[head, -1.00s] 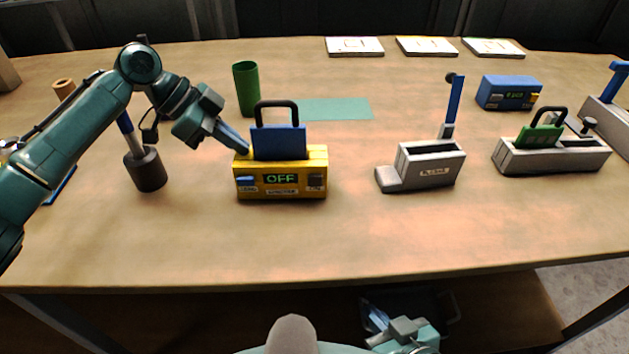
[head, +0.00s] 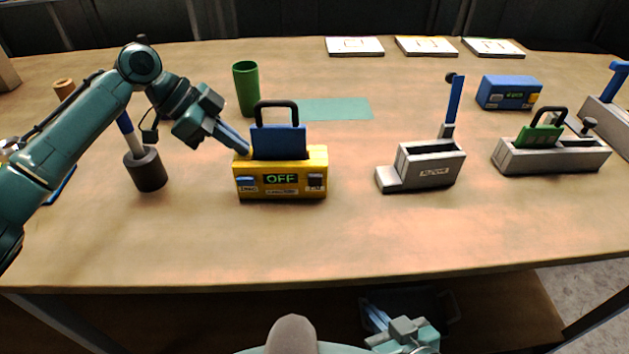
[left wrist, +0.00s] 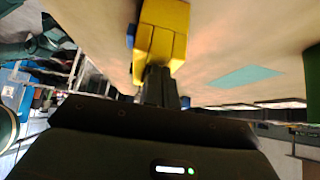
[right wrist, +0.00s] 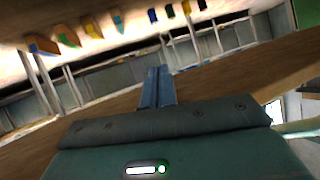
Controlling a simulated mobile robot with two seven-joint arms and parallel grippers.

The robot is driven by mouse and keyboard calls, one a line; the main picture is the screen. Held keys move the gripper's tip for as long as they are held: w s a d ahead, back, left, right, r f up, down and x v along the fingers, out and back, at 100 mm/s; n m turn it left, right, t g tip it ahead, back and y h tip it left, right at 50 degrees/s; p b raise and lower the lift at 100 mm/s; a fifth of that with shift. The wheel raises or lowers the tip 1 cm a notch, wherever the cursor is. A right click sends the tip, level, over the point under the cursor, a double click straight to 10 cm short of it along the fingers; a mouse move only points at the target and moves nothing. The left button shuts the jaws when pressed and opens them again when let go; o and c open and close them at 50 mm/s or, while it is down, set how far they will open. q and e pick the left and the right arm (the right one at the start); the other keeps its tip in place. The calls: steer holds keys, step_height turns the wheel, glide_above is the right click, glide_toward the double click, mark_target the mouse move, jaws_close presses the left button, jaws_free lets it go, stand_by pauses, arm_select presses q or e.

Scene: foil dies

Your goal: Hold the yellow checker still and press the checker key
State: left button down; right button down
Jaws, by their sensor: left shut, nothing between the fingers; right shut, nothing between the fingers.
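The yellow checker (head: 281,190) stands on the table left of centre, with a dark display reading OFF in green. A blue key (head: 246,180) and a dark key (head: 315,181) are on its front. A blue block with a black handle (head: 278,140) sits in its top. My left gripper (head: 246,150) is shut and empty, its tips at the checker's upper left end; I cannot tell whether they touch. The yellow body also shows in the left wrist view (left wrist: 162,30). My right gripper (head: 375,316) is shut and empty, low in front of the table edge.
A grey slotted block with a blue lever (head: 430,168) and a grey fixture holding a green block (head: 552,159) stand to the right. A blue box (head: 508,93) is behind them. A green cup (head: 246,90) and a dark cylinder (head: 146,170) stand left. The front table is clear.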

mark_target(315, 180)
steer(key=a+r+y, duration=0.2)
steer(key=r, duration=0.1)
steer(key=a+r+y, duration=0.2)
steer(key=a+r, duration=0.1)
steer(key=a+r+y, duration=0.2)
steer(key=r, duration=0.2)
steer(key=shift+s+a+g, duration=0.25)
steer(key=shift+s+g, duration=0.15)
steer(key=shift+w+a+r+y, duration=0.25)
steer(key=shift+w+r, duration=0.1)
steer(key=shift+r, duration=0.3)
steer(key=shift+w+a+r+y, duration=0.15)
steer(key=shift+w+a+r, duration=0.15)
steer(key=shift+r, duration=0.3)
steer(key=shift+m+t, duration=0.5)
steer(key=w+r, duration=0.1)
steer(key=w, duration=0.1)
steer(key=w+r, duration=0.2)
steer(key=shift+w+a, duration=0.1)
steer(key=shift+a, duration=0.05)
steer(key=shift+w+r, duration=0.25)
steer(key=shift+w, duration=0.3)
steer(key=shift+w+d, duration=0.2)
steer(key=shift+w, duration=3.9)
steer(key=shift+w, duration=0.1)
steer(key=shift+w, duration=0.4)
